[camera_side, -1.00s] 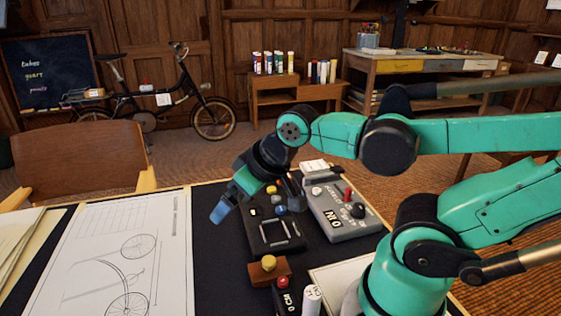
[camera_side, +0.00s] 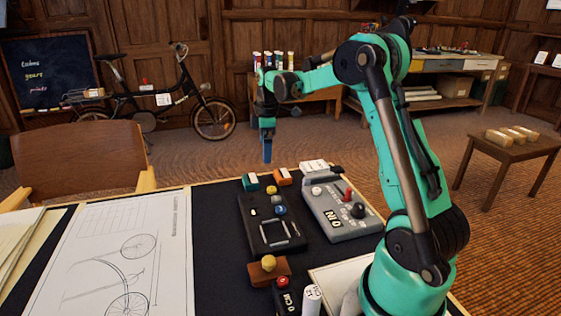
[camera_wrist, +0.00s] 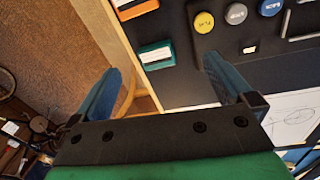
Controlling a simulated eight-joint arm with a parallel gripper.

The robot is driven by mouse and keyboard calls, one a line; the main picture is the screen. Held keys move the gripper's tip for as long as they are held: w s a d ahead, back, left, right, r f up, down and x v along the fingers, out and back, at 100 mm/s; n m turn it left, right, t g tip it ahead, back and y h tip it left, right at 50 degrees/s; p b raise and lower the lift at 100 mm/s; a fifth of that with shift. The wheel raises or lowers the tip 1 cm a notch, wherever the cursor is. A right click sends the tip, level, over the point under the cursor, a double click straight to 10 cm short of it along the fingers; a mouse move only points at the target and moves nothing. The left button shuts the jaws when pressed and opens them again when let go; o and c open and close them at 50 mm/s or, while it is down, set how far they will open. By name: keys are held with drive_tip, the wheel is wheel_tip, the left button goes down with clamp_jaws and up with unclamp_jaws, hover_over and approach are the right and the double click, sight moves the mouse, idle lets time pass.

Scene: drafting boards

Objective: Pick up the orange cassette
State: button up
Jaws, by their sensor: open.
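The orange cassette (camera_side: 282,176) lies near the far edge of the dark desk mat, with a pale label on top. It also shows at the top of the wrist view (camera_wrist: 133,8), cut by the frame edge. A teal cassette (camera_side: 250,182) lies just left of it, and in the wrist view (camera_wrist: 156,56) it appears between my fingers' directions. My gripper (camera_side: 267,150) points down with blue fingers, raised near the desk's far edge. It is open and empty in the wrist view (camera_wrist: 163,72), apart from both cassettes.
A black panel (camera_side: 262,212) with coloured buttons lies in front of the cassettes. A grey control box (camera_side: 343,226) with a red lever stands to the right. A drawing sheet (camera_side: 122,255) covers the left, and a wooden chair (camera_side: 78,160) stands behind it.

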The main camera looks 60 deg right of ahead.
drive_tip(key=n, duration=0.2)
hover_over(282, 173)
drive_tip(key=shift+g, duration=0.4)
drive_tip(key=f, duration=0.4)
drive_tip(key=shift+a+f, duration=0.1)
drive_tip(key=shift+a, duration=0.1)
drive_tip(key=shift+s+d+f+y, duration=0.1)
drive_tip(key=shift+d+f+y, duration=0.05)
drive_tip(key=shift+f+y, duration=0.15)
drive_tip(key=shift+f, duration=2.75)
drive_tip(key=c, duration=1.2)
